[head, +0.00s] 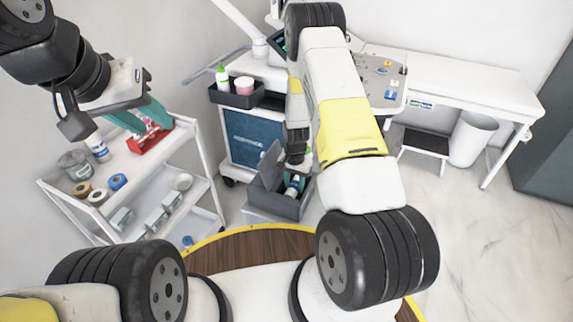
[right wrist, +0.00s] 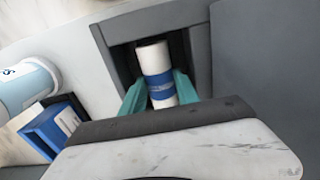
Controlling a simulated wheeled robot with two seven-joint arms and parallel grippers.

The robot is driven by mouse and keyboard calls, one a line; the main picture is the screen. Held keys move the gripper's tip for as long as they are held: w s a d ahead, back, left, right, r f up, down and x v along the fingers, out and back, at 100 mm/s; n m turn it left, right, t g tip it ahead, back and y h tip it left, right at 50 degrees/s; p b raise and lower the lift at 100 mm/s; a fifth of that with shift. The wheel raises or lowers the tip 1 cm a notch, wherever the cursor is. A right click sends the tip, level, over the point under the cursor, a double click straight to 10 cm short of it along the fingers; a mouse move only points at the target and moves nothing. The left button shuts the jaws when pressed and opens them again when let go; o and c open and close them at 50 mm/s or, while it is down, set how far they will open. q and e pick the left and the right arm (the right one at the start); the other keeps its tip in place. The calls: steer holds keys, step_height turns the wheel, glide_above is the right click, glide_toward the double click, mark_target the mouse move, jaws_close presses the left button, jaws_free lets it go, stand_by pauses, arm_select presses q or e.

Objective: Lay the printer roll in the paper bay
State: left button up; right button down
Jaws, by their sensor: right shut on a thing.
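The printer roll (right wrist: 155,72), white with a blue band, shows in the right wrist view between the two teal fingers of my right gripper (right wrist: 160,94). The gripper is shut on it. The roll is at the opening of the dark grey paper bay (right wrist: 121,58), with bay walls around it; whether it touches the floor of the bay I cannot tell. In the head view the bay (head: 270,203) is an open grey box below my right gripper (head: 294,184), which partly hides the roll. My left gripper (head: 142,118) is open above the cart at left.
The white cart (head: 110,180) at left carries a red rack (head: 148,140), tape rolls (head: 117,181) and bottles. A dark caddy (head: 238,97) with a green bottle stands behind the bay. In the right wrist view a white bottle (right wrist: 25,85) and blue box (right wrist: 48,130) lie left of the bay.

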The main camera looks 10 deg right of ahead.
steer(key=shift+f, duration=0.3)
steer(key=shift+f, duration=0.1)
steer(key=c, duration=1.2)
jaws_free()
